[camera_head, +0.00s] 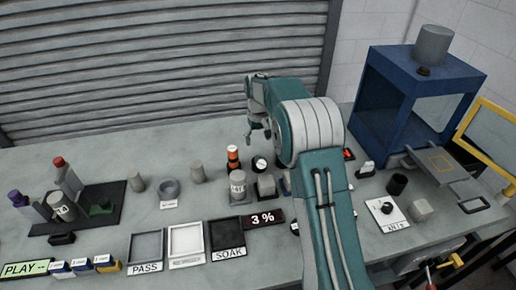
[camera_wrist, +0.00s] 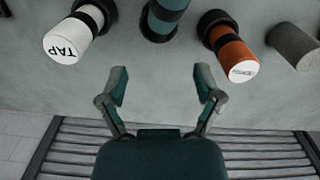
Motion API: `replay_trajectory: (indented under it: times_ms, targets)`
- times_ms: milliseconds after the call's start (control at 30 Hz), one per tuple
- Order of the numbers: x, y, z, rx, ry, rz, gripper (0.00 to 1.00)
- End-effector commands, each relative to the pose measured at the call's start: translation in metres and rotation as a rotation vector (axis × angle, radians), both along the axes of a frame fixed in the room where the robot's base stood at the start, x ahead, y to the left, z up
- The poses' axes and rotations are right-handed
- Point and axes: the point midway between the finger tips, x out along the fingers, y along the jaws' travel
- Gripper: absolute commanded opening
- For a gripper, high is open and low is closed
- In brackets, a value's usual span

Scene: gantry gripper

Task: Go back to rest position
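My gripper (camera_head: 258,135) hangs above the back middle of the grey table in the head view, near an orange and black cylinder (camera_head: 233,158). In the wrist view my gripper (camera_wrist: 162,78) has its two fingers spread with nothing between them. Beyond the fingertips are a white cylinder marked TAP (camera_wrist: 67,42), a teal cylinder (camera_wrist: 163,20), an orange cylinder (camera_wrist: 231,50) and a plain grey cylinder (camera_wrist: 293,45). I see no contact between the fingers and these. My arm covers part of the table in the head view.
A blue box frame (camera_head: 382,100) with a yellow-edged door (camera_head: 487,130) stands at the right. Trays marked PASS (camera_head: 147,247) and SOAK (camera_head: 225,235) lie at the front. A dark tray (camera_head: 105,210) with bottles is at the left. A shutter wall rises behind the table.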

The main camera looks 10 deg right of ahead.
Motion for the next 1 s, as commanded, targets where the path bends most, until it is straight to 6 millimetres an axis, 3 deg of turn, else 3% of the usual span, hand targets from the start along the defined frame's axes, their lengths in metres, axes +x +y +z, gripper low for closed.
replay_trajectory:
  times_ms: [100,233,600,767,1000]
  targets:
    - [0.001,0.0,0.027,0.0,-0.006,0.0,0.84]
    - [0.001,0.0,0.048,0.0,-0.006,0.0,0.84]
    - [-0.002,0.0,0.068,0.0,-0.011,-0.002,0.84]
    - [-0.02,0.0,0.094,0.0,-0.042,-0.014,0.84]
    - [-0.06,0.0,0.137,0.002,-0.102,-0.037,0.84]
